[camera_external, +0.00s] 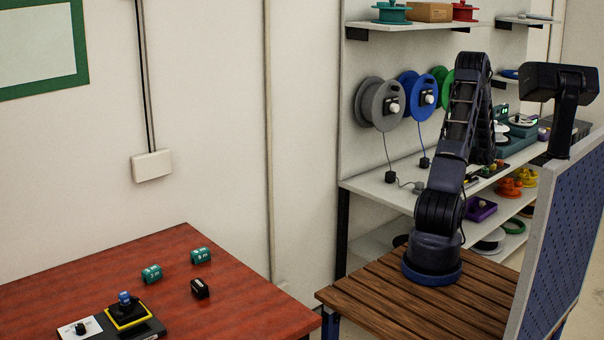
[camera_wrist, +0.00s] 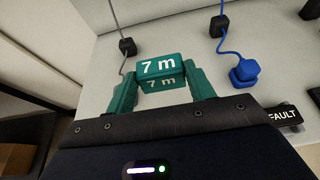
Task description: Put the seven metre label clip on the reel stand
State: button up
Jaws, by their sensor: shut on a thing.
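The seven metre label clip (camera_wrist: 160,68) is teal with white "7 m" lettering on two faces. In the wrist view my gripper (camera_wrist: 163,82) is shut on it, with a teal finger at each side. The clip is over a pale shelf surface; I cannot tell whether it touches. In the outside view my arm reaches towards the shelving, and its end and the clip are hidden behind the arm. Grey (camera_external: 381,104), blue (camera_external: 417,96) and green (camera_external: 447,90) reels hang above the shelf. I cannot tell which part is the reel stand.
A black plug (camera_wrist: 127,46) and a blue plug (camera_wrist: 243,73) lie on the shelf (camera_wrist: 180,105), with a "FAULT" label (camera_wrist: 283,115) at right. The red table (camera_external: 240,310) holds two teal clips (camera_external: 152,274) (camera_external: 200,255) and a black one (camera_external: 200,288).

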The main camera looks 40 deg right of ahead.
notch_tip(320, 180, down, 12)
jog(key=shift+r, duration=0.25)
dwell(0.3)
jog(key=o, duration=1)
